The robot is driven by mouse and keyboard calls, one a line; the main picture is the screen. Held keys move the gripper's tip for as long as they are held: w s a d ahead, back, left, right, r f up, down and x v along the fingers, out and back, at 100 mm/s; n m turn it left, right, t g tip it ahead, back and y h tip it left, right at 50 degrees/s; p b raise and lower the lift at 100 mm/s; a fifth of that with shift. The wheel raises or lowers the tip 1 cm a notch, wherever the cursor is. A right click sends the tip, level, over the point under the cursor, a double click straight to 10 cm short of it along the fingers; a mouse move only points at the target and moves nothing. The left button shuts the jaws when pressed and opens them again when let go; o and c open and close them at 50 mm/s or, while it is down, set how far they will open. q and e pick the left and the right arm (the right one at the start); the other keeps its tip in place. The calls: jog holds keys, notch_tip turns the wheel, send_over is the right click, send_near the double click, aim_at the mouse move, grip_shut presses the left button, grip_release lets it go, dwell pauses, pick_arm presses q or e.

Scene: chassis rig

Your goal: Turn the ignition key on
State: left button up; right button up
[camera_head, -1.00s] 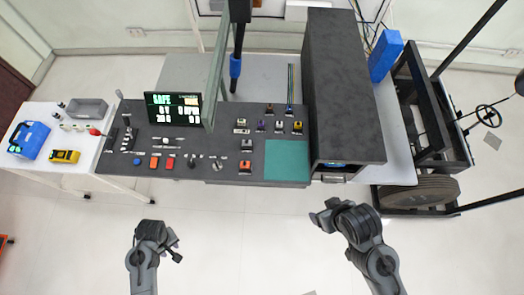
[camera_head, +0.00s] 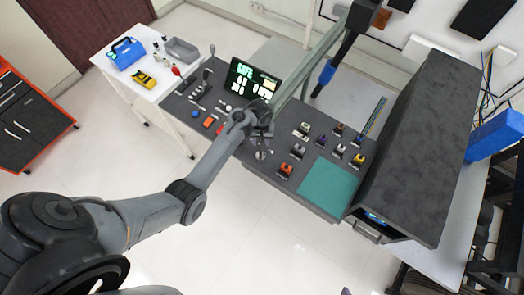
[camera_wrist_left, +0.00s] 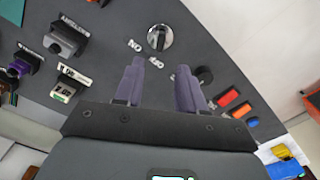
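The ignition switch, a round silver and black knob (camera_wrist_left: 160,37), sits on the dark panel with white lettering beside it in the left wrist view. In the head view it is a small silver piece (camera_head: 260,155) near the panel's front edge. My left gripper (camera_head: 262,128) is over the panel just behind the switch. In the left wrist view its two fingers (camera_wrist_left: 160,72) are apart with nothing between them, pointing toward the panel just short of the knob. My right gripper is not seen.
Orange buttons (camera_head: 209,122) and a black knob (camera_wrist_left: 204,75) are close to the switch. A lit screen (camera_head: 250,82) stands behind my left wrist. Several small switches (camera_head: 298,150) and a teal mat (camera_head: 328,188) lie to the right, then a tall dark box (camera_head: 420,140).

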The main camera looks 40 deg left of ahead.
aim_at(261, 153)
pick_arm(q)
notch_tip(261, 153, down, 9)
jog(key=shift+b, duration=0.8)
grip_shut()
